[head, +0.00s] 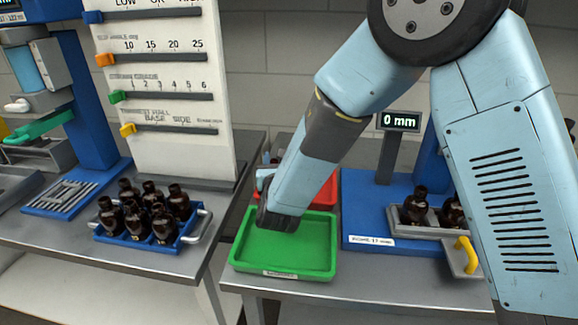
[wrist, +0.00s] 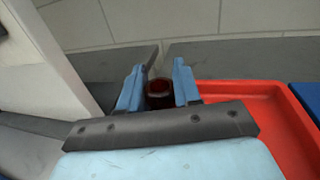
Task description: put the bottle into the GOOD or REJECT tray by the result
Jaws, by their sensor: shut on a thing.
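My gripper (wrist: 158,84) is shut on an amber bottle (wrist: 159,98), which shows dark red-brown between the two blue fingers in the wrist view. In the head view my gripper (head: 264,179) is beyond the near green tray (head: 285,268), by the left side of the red tray (head: 326,194). My arm hides the held bottle there. The red tray also shows in the wrist view (wrist: 285,118), right of the fingers. The green tray looks empty where it shows. I cannot read the tray label. A display (head: 400,121) reads 0 mm.
A blue crate (head: 135,240) of several amber bottles stands on the left table. A white gauge board (head: 165,85) with coloured sliders rises behind it. On the right, a blue station (head: 365,218) has a grey holder with amber bottles and a yellow handle (head: 466,254).

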